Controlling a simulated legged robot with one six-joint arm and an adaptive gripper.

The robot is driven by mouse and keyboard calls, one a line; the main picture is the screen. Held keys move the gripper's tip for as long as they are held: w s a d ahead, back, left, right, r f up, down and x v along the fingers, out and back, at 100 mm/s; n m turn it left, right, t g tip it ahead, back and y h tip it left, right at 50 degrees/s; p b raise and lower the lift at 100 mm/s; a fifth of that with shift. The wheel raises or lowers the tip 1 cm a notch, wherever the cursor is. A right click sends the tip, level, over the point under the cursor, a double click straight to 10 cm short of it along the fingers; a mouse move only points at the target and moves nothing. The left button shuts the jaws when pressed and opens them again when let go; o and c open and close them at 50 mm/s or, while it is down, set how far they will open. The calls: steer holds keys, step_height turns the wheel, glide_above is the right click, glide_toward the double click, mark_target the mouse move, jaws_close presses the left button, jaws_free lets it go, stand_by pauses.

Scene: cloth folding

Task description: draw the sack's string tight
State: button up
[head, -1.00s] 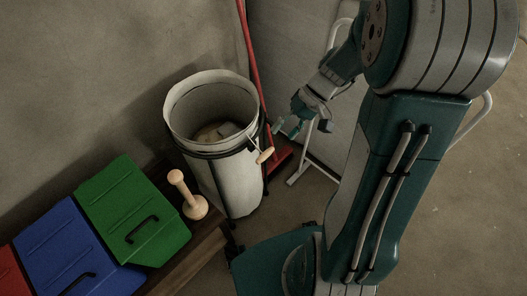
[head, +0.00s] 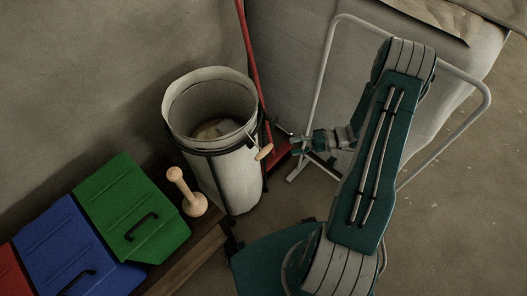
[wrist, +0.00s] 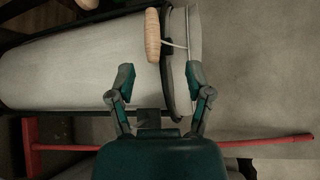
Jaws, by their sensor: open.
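The pale cloth sack (head: 226,180) stands upright in a dark frame, its mouth wide open with some contents inside. Its string ends in a wooden toggle (head: 263,152) that hangs at the sack's right side near the rim. In the wrist view the toggle (wrist: 152,36) lies ahead of my fingers, with the pale string (wrist: 175,44) running from it to the rim. My gripper (head: 296,146) is to the right of the toggle, apart from it. In the wrist view my gripper (wrist: 160,78) is open and empty, its fingers spread, with the toggle just beyond the fingertips.
A red pole (head: 250,60) leans behind the sack. A white tubular frame (head: 333,60) stands behind my arm. A wooden peg (head: 184,190) stands on a wooden bench left of the sack, beside green (head: 133,210), blue (head: 68,250) and red bins.

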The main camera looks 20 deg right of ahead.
mark_target(264, 153)
steer(key=shift+m+t, duration=0.3)
steer(key=shift+t, duration=0.4)
steer(key=x, duration=0.3)
steer(key=f+x, duration=0.1)
steer(key=x, duration=0.6)
steer(key=shift+a+f, duration=0.15)
steer(key=shift+f, duration=0.3)
jaws_close()
